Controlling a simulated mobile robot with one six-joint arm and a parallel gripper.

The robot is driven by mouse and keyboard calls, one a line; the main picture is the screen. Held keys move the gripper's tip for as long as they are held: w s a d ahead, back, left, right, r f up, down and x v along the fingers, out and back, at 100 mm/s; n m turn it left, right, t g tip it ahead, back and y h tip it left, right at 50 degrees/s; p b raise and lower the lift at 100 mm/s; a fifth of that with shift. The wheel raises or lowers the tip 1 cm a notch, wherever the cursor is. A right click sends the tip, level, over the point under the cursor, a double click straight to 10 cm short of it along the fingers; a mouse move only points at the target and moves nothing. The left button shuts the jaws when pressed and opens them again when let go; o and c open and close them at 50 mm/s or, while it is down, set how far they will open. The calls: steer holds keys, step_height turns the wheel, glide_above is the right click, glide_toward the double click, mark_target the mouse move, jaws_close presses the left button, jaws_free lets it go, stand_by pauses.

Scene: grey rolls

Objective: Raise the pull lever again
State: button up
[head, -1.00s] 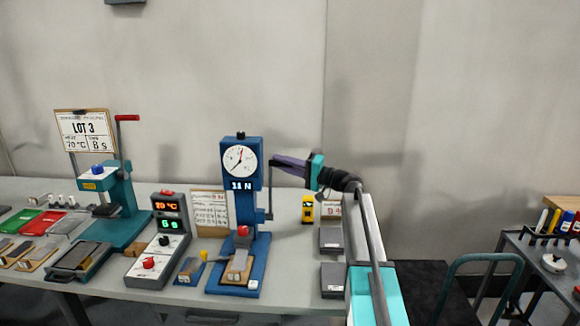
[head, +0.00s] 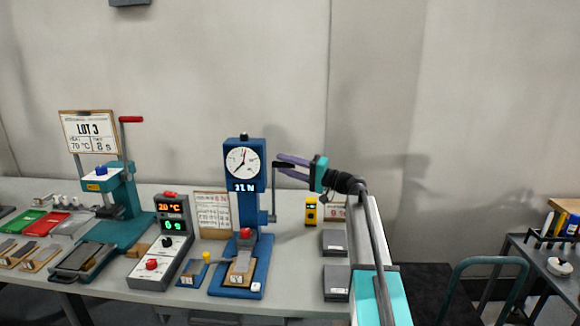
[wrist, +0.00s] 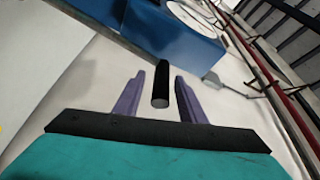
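The blue pull tester (head: 248,215) stands on the bench with a round dial and a lit readout. In the wrist view the black handle (wrist: 160,85) lies between my two purple fingers, with a gap on each side. My gripper (head: 281,162) is open, reaching in from the right; its fingertips are beside the handle. It also shows in the wrist view (wrist: 157,75).
A teal press with a red-handled lever (head: 131,119) stands at the left. A control box (head: 160,255) with lit displays is left of the tester. A yellow device (head: 311,211) and grey blocks (head: 335,242) lie on the bench below my arm. A trolley is at the right.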

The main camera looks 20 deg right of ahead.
steer(key=shift+s+d, duration=0.1)
steer(key=b+v, duration=0.2)
steer(key=v, duration=1.1)
steer(key=shift+s, duration=0.15)
